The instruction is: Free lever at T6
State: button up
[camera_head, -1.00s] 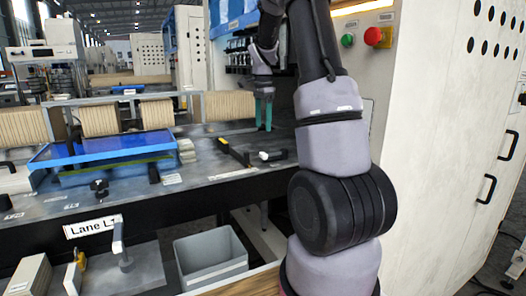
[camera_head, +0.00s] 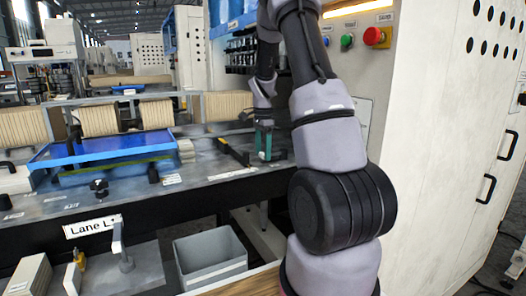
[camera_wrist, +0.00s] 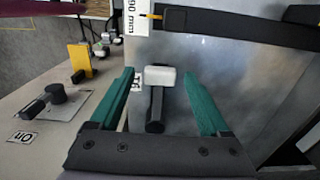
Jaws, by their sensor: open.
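A small lever with a white block end (camera_wrist: 160,76) and a black handle (camera_wrist: 156,108) lies on the metal plate in the wrist view. My gripper (camera_wrist: 160,88) is open, with a green finger on each side of the lever. The fingers look apart from it, and I cannot tell the height between them. In the head view my gripper (camera_head: 264,142) is low over the bench and hides the lever.
A black bar (camera_wrist: 240,27) with a "90 mm" label crosses the plate beyond the lever. A yellow block (camera_wrist: 80,60) and a black knob (camera_wrist: 58,93) stand to the left. A grey bin (camera_head: 210,258) is below the bench. A white cabinet (camera_head: 440,130) stands at right.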

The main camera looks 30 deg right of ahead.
jog(key=shift+c, duration=0.3)
grip_shut()
dwell(1.1)
